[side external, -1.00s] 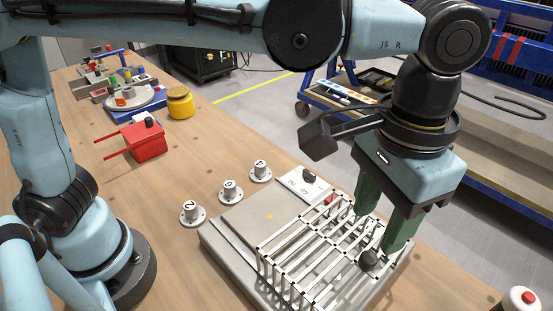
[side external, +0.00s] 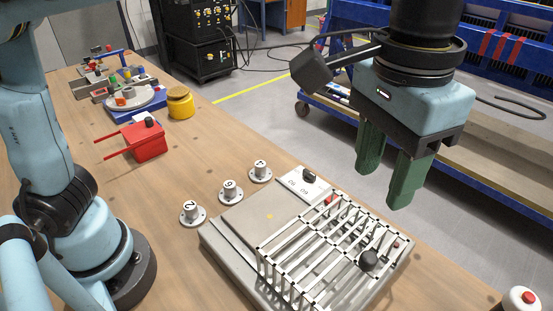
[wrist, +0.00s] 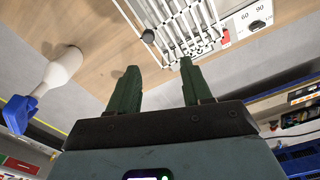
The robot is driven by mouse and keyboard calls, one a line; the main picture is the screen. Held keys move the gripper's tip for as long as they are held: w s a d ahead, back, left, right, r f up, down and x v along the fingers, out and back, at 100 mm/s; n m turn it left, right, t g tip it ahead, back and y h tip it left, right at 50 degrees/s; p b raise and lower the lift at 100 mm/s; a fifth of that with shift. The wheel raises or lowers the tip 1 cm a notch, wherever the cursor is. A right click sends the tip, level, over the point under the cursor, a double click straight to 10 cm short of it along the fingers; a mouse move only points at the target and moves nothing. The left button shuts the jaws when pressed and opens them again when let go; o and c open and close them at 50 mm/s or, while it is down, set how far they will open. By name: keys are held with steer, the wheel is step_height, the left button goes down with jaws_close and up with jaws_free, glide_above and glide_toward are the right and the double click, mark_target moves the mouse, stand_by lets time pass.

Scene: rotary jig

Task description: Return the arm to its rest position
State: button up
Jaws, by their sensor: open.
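My gripper (side external: 389,178) has green fingers that stand apart with nothing between them. It is in the air above and to the right of the rotary jig's wire cage, clear of it. The wrist view shows the same open fingers (wrist: 158,82), with the cage (wrist: 178,28) beyond their tips. The grey jig base (side external: 232,236) lies on the wooden table, with the white wire cage (side external: 300,252) on its right part. A black round knob (side external: 368,260) sits at the cage's near right side.
Several numbered round pieces (side external: 228,190) stand left of the jig. A red box (side external: 148,140), a yellow pot (side external: 180,103) and a round turntable (side external: 130,98) are farther back. A red-topped button (side external: 524,298) is at the lower right. A blue cart (side external: 480,150) stands behind my gripper.

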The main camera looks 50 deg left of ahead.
steer(key=a+f+n+t, duration=0.2)
steer(key=a+f, duration=0.4)
steer(key=a, duration=0.8)
steer(key=a+f+n+t, duration=0.2)
steer(key=a+f+t, duration=0.3)
steer(key=a, duration=1)
steer(key=shift+a+f, duration=0.2)
steer(key=shift+f, duration=0.2)
